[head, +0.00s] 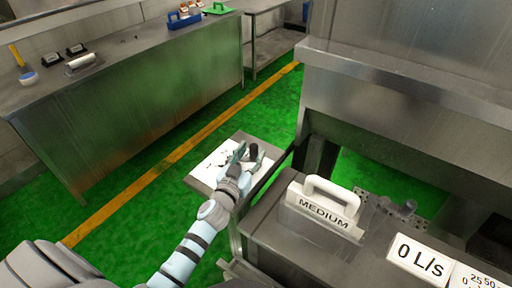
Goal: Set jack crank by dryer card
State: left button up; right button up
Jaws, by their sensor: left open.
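A white card with dark marks (209,167) lies on a small grey stand beside the machine; I take it to be the dryer card, but its print is too small to read. My left gripper (246,153) is open over the right side of this card. A dark knob-like piece (252,149) shows between or just behind its fingers; it may be the jack crank, and its lower part is hidden by the gripper. I cannot tell whether the fingers touch it. My right gripper is not in view.
A steel bench (140,98) holds a blue tote (184,20) and small items. Green floor lies between.

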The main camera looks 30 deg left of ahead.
pick_arm(q)
jog(key=shift+w+f, duration=0.1)
jog(key=shift+w, duration=0.75)
jog(key=shift+w+d, duration=0.1)
jog(key=shift+w, duration=0.2)
jog(key=shift+s+r, duration=0.15)
jog(key=shift+r, duration=0.1)
jog(key=shift+c, duration=0.3)
grip_shut()
